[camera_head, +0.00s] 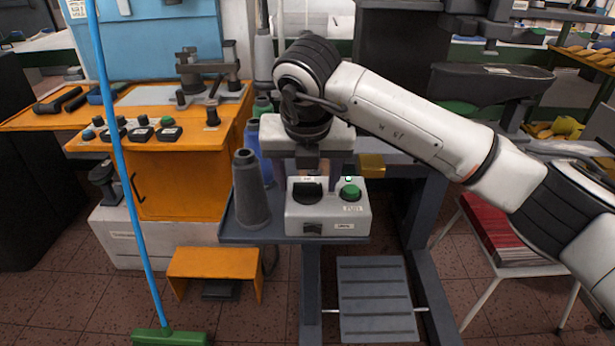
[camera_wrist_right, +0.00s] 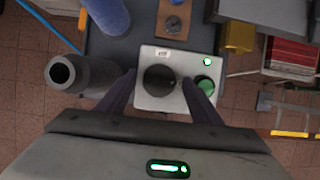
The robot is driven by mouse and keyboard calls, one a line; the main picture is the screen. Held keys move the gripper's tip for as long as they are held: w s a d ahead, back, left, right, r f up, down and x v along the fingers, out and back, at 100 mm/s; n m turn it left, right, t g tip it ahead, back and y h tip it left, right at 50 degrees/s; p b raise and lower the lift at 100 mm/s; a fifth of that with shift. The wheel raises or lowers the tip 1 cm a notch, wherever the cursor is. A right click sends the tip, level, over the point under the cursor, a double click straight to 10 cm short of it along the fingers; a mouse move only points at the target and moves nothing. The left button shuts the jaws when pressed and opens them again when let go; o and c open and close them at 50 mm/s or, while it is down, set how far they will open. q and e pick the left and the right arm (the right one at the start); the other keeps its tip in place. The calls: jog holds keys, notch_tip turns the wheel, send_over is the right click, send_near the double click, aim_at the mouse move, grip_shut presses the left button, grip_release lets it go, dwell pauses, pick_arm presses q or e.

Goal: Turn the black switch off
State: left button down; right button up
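The black switch (camera_head: 307,192) is a dark round knob on the left of a white control box (camera_head: 327,222). Beside it on the right is a green button (camera_head: 350,192), with a small green lamp (camera_head: 348,179) lit above it. My right gripper (camera_head: 308,170) points down over the box, above the black switch. In the right wrist view, its two dark fingers (camera_wrist_right: 158,92) are apart. The black switch (camera_wrist_right: 159,80) shows between them, and nothing appears gripped. Whether a finger touches the switch I cannot tell. My left gripper is not in view.
A grey cone (camera_head: 250,190) stands close to the box's left on the dark table (camera_head: 234,232). Blue and green spools (camera_head: 262,105) are behind it. A yellow block (camera_head: 371,165) lies behind the box on the right. An orange bench (camera_head: 185,140) stands at left.

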jog(key=c, duration=1)
